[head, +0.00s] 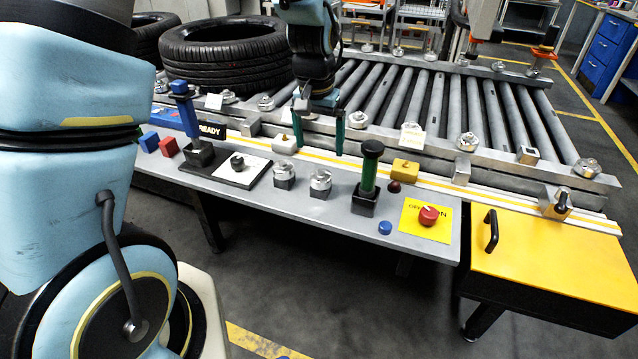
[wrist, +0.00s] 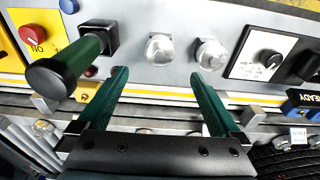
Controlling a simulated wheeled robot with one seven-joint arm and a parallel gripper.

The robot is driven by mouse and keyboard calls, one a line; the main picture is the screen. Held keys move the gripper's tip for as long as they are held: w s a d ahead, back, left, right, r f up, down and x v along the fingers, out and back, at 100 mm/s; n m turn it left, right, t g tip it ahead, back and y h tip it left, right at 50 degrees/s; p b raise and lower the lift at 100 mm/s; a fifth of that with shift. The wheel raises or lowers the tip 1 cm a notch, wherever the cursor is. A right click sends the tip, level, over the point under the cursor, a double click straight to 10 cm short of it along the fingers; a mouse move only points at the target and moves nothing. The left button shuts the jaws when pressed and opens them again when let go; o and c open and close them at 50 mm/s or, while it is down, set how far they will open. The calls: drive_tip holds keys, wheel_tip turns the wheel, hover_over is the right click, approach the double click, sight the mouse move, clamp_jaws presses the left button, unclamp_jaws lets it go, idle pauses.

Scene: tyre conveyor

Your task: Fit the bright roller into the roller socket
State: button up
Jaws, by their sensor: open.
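My gripper (head: 318,149) hangs over the back of the grey control panel, in front of the conveyor. Its two green fingers are apart, with nothing between them; they also show in the wrist view (wrist: 160,76). Grey metal conveyor rollers (head: 492,112) lie side by side in the frame behind the panel. I cannot tell which one is the bright roller, nor pick out the roller socket. Two short silver knobs (head: 284,174) (head: 320,182) stand on the panel in front of my gripper; they lie beyond the fingertips in the wrist view.
A green upright handle (head: 371,165) and blue lever (head: 186,112) rise from the panel (head: 330,212). A red knob (head: 428,215) sits on a yellow plate. A yellow box (head: 555,265) stands right. Tyres (head: 222,55) lie back left. Open floor lies in front.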

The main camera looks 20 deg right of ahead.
drive_tip(key=p, duration=0.1)
hover_over(321, 174)
wheel_tip(321, 174, down, 5)
drive_tip(key=shift+s+a, duration=0.1)
drive_tip(key=shift+s, duration=0.05)
drive_tip(key=shift+f+p, duration=1.2)
drive_tip(key=shift+f, duration=1.45)
clamp_jaws()
